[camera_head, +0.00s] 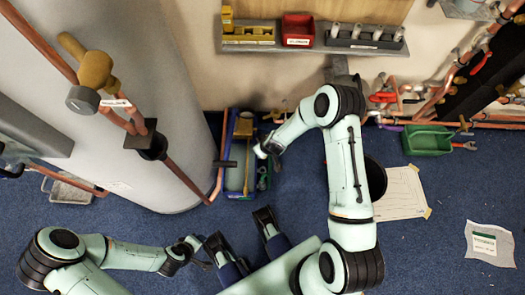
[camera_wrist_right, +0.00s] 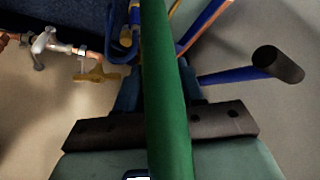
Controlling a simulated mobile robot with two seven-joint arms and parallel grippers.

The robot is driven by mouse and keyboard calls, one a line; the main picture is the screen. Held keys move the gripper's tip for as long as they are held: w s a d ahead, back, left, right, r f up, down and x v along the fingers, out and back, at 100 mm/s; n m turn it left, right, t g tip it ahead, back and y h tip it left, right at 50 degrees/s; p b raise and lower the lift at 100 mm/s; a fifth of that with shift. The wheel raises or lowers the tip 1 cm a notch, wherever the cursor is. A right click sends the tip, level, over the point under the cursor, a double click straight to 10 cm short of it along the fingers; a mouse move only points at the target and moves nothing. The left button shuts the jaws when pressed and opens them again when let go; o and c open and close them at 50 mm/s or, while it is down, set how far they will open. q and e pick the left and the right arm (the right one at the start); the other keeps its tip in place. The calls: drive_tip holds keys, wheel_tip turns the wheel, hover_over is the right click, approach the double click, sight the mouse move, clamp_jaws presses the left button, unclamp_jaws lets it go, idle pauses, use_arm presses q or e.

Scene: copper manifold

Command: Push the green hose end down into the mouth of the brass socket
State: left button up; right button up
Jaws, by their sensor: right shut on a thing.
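The green hose (camera_wrist_right: 163,70) runs straight up through the middle of the right wrist view, between the fingers of my right gripper (camera_wrist_right: 160,95), which is shut on it. Both hose ends lie outside that view. In the head view my right gripper (camera_head: 262,151) is by the blue tool tray, and I cannot make out the hose there. My left gripper (camera_head: 203,250) is low at the left over the blue floor; its jaws are too small to read. I cannot identify the brass socket for sure; a brass-coloured fitting (camera_wrist_right: 98,76) shows left of the hose.
A large grey cylinder (camera_head: 150,110) stands at the left with copper pipes. The blue tool tray (camera_head: 229,184) is beside it. A shelf with a red bin (camera_head: 298,30) is on the wall. A green tray (camera_head: 428,140) is right. Blue floor is open at lower right around a paper (camera_head: 489,243).

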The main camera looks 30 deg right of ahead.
drive_tip(key=shift+r, duration=0.35)
drive_tip(key=shift+r+p, duration=1.8)
drive_tip(key=shift+r, duration=0.5)
drive_tip(key=shift+w, duration=0.1)
